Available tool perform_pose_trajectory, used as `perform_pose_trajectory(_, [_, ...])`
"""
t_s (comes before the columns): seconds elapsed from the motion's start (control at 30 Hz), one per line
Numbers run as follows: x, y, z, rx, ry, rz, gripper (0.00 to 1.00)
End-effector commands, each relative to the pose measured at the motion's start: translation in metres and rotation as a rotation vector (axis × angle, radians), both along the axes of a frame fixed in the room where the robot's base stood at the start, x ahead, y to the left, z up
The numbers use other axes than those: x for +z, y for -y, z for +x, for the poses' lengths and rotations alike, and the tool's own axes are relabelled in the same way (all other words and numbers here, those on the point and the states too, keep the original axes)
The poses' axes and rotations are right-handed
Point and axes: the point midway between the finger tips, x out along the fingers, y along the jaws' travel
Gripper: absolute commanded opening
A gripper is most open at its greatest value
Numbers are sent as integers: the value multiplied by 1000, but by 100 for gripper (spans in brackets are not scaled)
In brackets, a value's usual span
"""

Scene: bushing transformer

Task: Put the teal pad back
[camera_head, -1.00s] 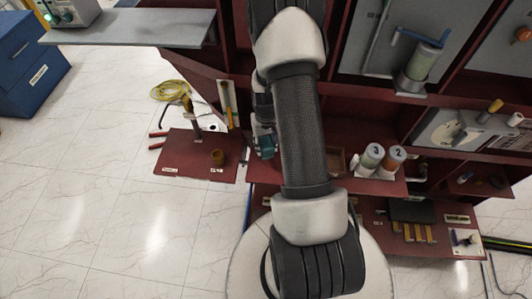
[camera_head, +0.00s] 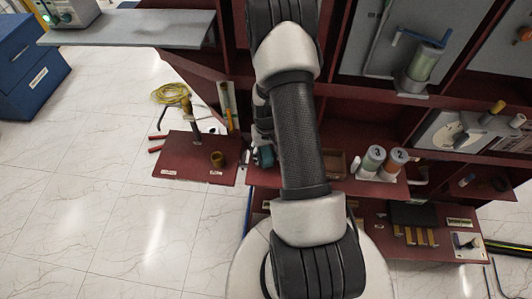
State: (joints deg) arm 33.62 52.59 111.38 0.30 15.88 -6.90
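A small teal piece (camera_head: 265,155), which may be the teal pad, shows at the left edge of my arm, just above the dark red shelf. Only part of it is visible. My gripper end (camera_head: 262,143) is at the same spot, mostly hidden behind my own arm links. Its fingers cannot be made out, so I cannot tell whether it is shut on the teal piece or only beside it.
Cylinders marked 3 (camera_head: 371,161) and 2 (camera_head: 394,163) stand on the shelf right of my arm. White floor at left is clear.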

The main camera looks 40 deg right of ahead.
Motion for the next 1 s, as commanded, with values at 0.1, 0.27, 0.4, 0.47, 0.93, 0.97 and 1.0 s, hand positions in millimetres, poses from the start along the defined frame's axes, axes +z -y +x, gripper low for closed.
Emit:
perform_pose_trajectory(0.1, [0,0,0,0,0,0,57])
perform_pose_trajectory(0.27, [0,0,0,0,0,0,57])
perform_pose_trajectory(0.4, [6,0,0,0,1,0,57])
perform_pose_trajectory(0.47, [13,0,1,0,2,-1,57])
perform_pose_trajectory(0.93, [106,0,0,0,1,-2,57])
perform_pose_trajectory(0.97, [109,0,0,0,1,-2,57])
perform_pose_trajectory(1.0, [113,0,0,0,0,0,57])
